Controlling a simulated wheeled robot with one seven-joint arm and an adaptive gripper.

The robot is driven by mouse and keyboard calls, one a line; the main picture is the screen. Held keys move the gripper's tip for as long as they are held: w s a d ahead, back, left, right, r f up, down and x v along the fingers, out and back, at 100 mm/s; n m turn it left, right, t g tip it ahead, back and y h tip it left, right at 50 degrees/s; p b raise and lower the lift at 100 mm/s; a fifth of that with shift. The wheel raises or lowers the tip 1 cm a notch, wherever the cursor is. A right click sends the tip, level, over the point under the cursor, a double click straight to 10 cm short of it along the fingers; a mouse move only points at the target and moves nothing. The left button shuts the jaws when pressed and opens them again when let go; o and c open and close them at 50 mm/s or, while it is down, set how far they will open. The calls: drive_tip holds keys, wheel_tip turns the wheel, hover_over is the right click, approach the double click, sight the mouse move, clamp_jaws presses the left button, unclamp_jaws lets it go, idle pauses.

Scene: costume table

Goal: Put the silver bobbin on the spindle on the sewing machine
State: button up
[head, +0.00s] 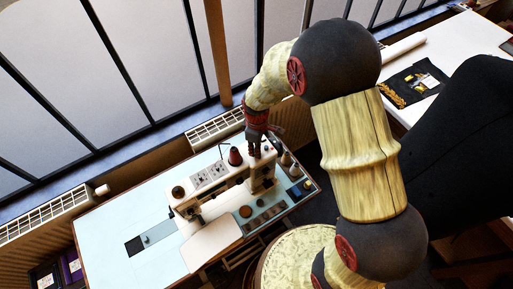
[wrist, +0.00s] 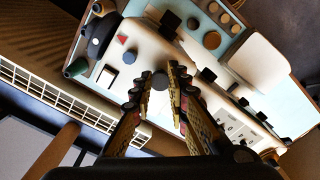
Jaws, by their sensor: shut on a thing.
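The white sewing machine (head: 186,208) stands on a pale blue table; its top fills much of the wrist view (wrist: 150,42). My gripper (head: 255,152) points down over the right end of the machine. In the wrist view my gripper (wrist: 159,76) has its fingertips on either side of a small dark grey round piece, which looks like the silver bobbin (wrist: 160,80). The bobbin cannot be made out in the head view. Several small dark posts and knobs stand on the machine top; I cannot tell which is the spindle.
A dark red thread cone (head: 236,156) stands on the machine just left of my gripper. More spools (head: 287,159) stand to the right. A tray of small round items (head: 262,217) lies in front. The left part of the blue table (head: 110,222) is mostly clear. Windows run behind.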

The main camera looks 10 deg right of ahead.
drive_tip(key=shift+f, duration=0.1)
idle(0.7)
drive_tip(key=o, duration=0.7)
drive_tip(key=shift+o, duration=0.7)
wheel_tip(320, 180, up, 12)
